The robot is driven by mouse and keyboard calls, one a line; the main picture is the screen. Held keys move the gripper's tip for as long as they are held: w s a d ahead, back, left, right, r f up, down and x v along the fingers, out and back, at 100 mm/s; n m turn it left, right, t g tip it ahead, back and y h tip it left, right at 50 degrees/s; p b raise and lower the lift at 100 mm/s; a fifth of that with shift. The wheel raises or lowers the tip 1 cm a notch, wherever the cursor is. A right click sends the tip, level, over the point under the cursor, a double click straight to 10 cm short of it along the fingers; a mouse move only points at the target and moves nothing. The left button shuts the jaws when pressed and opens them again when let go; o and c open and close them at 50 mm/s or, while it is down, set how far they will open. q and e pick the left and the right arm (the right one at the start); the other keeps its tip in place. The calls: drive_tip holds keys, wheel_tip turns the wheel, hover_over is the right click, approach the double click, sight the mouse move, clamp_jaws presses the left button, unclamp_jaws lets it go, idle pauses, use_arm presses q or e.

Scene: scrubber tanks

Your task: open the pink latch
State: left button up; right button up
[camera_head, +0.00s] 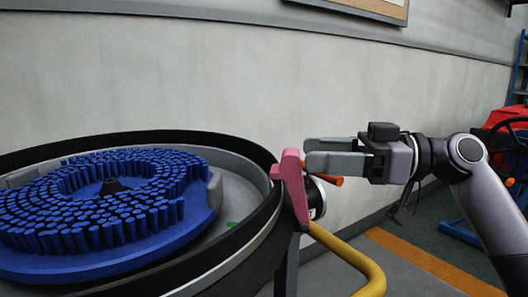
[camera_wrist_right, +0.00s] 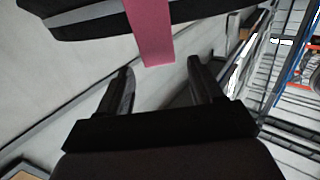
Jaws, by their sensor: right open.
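The pink latch (camera_head: 293,188) stands upright on the right side of the round black rim (camera_head: 262,160) of the scrubber tank. My right gripper (camera_head: 307,152) is open and level with the latch's upper end, just to its right. In the head view its fingers point left at the latch; I cannot tell whether they touch it. In the right wrist view the pink latch (camera_wrist_right: 150,32) hangs down from the top, ahead of the two open fingers (camera_wrist_right: 158,82), with nothing between them. My left gripper is not in view.
A blue bristle brush (camera_head: 110,210) lies in the tank. A yellow bent bar (camera_head: 350,255) and an orange-tipped part (camera_head: 334,181) are close to the latch, below my gripper. A grey wall (camera_head: 230,85) stands behind. A red machine (camera_head: 507,122) is at the far right.

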sight(277, 168)
drive_tip(key=a, duration=0.2)
drive_tip(key=a+b, duration=0.1)
drive_tip(key=a, duration=0.3)
drive_tip(key=shift+w+a, duration=0.25)
drive_tip(key=shift+a, duration=0.15)
clamp_jaws()
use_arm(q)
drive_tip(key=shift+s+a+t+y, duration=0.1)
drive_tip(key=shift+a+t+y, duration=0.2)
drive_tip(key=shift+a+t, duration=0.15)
